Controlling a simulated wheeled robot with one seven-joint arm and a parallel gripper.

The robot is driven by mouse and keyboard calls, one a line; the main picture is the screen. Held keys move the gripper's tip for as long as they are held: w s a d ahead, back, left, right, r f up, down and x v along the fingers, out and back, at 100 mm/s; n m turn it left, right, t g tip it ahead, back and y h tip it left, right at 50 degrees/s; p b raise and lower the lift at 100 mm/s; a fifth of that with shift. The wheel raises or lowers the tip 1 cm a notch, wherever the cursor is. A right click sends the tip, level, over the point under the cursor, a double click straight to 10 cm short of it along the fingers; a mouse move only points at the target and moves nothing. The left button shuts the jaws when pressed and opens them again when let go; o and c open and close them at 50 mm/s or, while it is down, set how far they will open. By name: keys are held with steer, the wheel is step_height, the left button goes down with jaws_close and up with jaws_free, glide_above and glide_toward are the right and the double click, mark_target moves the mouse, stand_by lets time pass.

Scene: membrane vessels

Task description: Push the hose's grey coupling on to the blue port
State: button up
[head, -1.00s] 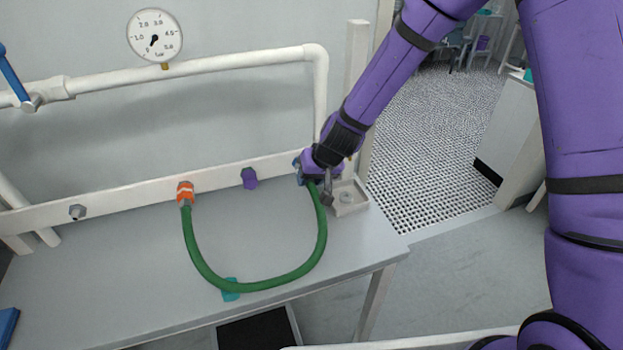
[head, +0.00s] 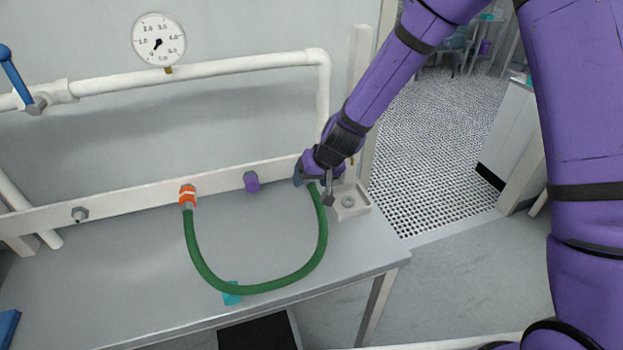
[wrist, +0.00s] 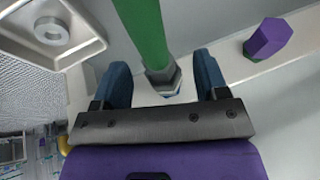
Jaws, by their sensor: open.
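The green hose (head: 205,270) loops over the bench from an orange port (head: 188,196) on the rail to my gripper (head: 309,174). In the wrist view the hose (wrist: 143,30) comes down between my gripper's two blue fingers (wrist: 163,82). The fingers stand apart, with a gap on each side of the hose's grey coupling (wrist: 164,77). How far the coupling sits on the port cannot be told. My gripper hides this end in the head view.
A purple port (head: 252,182) is on the rail left of my gripper; a bare grey port (head: 80,214) is farther left. A pale tray (head: 350,203) with a grey ring stands close on the right. A teal block (head: 231,294) lies under the hose. The bench inside the loop is clear.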

steer(key=s+d+r, duration=0.4)
steer(key=d+r, duration=0.1)
steer(key=r, duration=0.3)
steer(key=s+d+r+t+h, duration=0.1)
steer(key=s+d+r, duration=0.35)
steer(key=r, duration=0.45)
steer(key=s+d+r, duration=0.4)
steer(key=d+r, duration=0.2)
steer(key=r, duration=0.2)
steer(key=s+d+r+m+h, duration=0.1)
steer(key=s+d+r, duration=0.2)
steer(key=s+d, duration=0.3)
steer(key=s+d+r+m+h, duration=0.1)
steer(key=s+d+r, duration=0.3)
steer(key=s, duration=0.7)
steer(key=shift+s+d+m+t+h, duration=0.15)
steer(key=shift+d+m+t+h, duration=0.25)
steer(key=shift+d, duration=0.5)
steer(key=shift+c, duration=0.2)
